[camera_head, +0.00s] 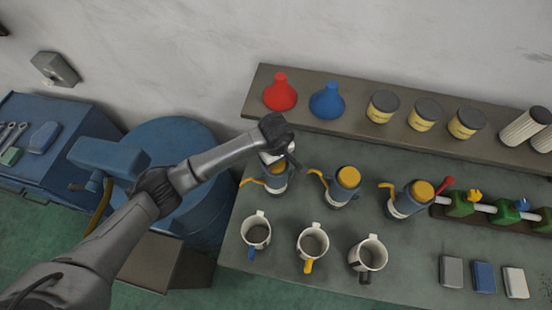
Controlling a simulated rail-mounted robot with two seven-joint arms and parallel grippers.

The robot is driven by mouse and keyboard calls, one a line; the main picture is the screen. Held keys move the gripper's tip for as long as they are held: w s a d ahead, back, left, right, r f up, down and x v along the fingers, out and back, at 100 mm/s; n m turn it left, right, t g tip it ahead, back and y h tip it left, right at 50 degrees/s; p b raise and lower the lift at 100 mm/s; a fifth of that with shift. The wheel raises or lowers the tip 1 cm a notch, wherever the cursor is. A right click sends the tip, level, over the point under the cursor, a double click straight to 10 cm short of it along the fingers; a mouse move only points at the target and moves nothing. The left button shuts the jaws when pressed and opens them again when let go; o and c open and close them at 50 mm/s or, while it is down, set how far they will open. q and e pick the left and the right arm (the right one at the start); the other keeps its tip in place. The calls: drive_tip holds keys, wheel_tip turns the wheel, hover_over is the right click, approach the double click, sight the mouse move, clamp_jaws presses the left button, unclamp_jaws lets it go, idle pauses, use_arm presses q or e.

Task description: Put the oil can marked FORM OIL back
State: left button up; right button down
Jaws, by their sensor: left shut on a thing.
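Three blue-grey oil cans with yellow spouts and pale labels stand in a row on the green bench top (330,230). My left gripper (278,155) is shut on the left oil can (275,185), reaching it from above and covering its top. The middle oil can (345,190) and the right oil can (405,200) have yellow caps and stand upright. The lettering on the labels is too small to read, so I cannot tell which is marked FORM OIL. Whether the held can touches the bench is unclear. My right gripper is not in view.
Three white jugs (312,240) stand in front of the cans. Behind are a shelf (350,128) with a red funnel (280,92), a blue funnel (327,100) and yellow tins (424,115). Green valves (460,204) and small blocks (483,277) lie right. A blue drum (175,140) stands left.

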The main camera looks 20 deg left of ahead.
use_arm(q)
drive_tip(key=shift+f, duration=0.1)
drive_tip(key=o, duration=1.6)
drive_tip(key=shift+o, duration=0.2)
drive_tip(key=shift+r, duration=0.2)
wheel_tip(320, 180, up, 12)
drive_tip(key=b, duration=0.3)
